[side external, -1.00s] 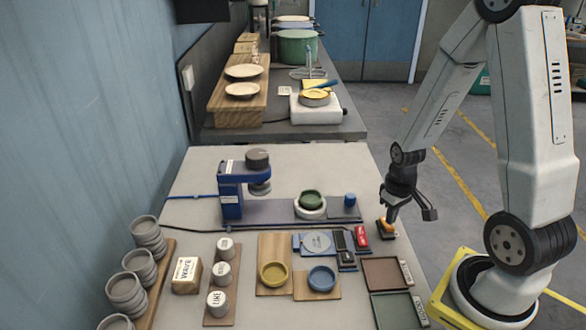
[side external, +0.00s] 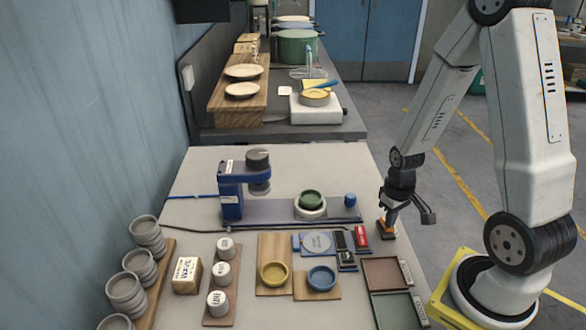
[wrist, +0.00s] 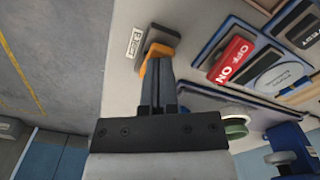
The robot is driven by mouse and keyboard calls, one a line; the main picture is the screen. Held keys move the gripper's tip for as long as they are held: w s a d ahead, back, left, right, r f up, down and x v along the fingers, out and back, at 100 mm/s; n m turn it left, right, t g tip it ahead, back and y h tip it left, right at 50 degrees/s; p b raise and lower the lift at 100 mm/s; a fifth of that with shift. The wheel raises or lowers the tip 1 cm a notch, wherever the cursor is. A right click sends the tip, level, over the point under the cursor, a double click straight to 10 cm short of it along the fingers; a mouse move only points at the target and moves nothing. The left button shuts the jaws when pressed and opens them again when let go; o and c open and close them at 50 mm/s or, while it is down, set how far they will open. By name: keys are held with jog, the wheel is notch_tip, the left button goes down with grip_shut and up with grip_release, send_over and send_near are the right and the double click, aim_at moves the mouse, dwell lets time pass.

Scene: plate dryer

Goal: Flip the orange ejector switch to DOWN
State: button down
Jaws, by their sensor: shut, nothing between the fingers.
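The orange ejector switch (side external: 386,225) sits on a small base near the table's right edge, mostly hidden by my gripper (side external: 391,218) in the side view. My gripper is shut and empty, pointing down with its fingertips at the switch. In the wrist view, my gripper's closed fingers (wrist: 158,72) overlap the orange lever (wrist: 150,56), which shows around them on a dark base (wrist: 162,36). A white label (wrist: 135,42) lies beside the base. Whether the fingers touch the lever, and which way it is tipped, I cannot tell.
A red ON/OFF switch (side external: 361,238) stands just left of the ejector switch. The brown tray (side external: 385,272) and green tray (side external: 396,309) lie nearer the camera. A blue press (side external: 231,195) and a green dish (side external: 311,199) stand farther left. The table edge is close on the right.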

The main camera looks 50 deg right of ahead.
aim_at(385, 227)
jog(key=shift+f, duration=0.4)
dwell(0.3)
jog(key=shift+r, duration=3.55)
jog(key=shift+w+a+r, duration=0.1)
jog(key=shift+w+a, duration=0.2)
jog(key=shift+a, duration=0.2)
jog(key=w+a+r+n+t, duration=0.1)
jog(key=a, duration=0.5)
jog(key=w+a+r+n+t, duration=0.1)
jog(key=w+a+n, duration=0.1)
jog(key=a, duration=0.4)
jog(key=shift+w+a+r+t, duration=0.2)
jog(key=shift+r+t, duration=0.1)
jog(key=shift+r, duration=0.1)
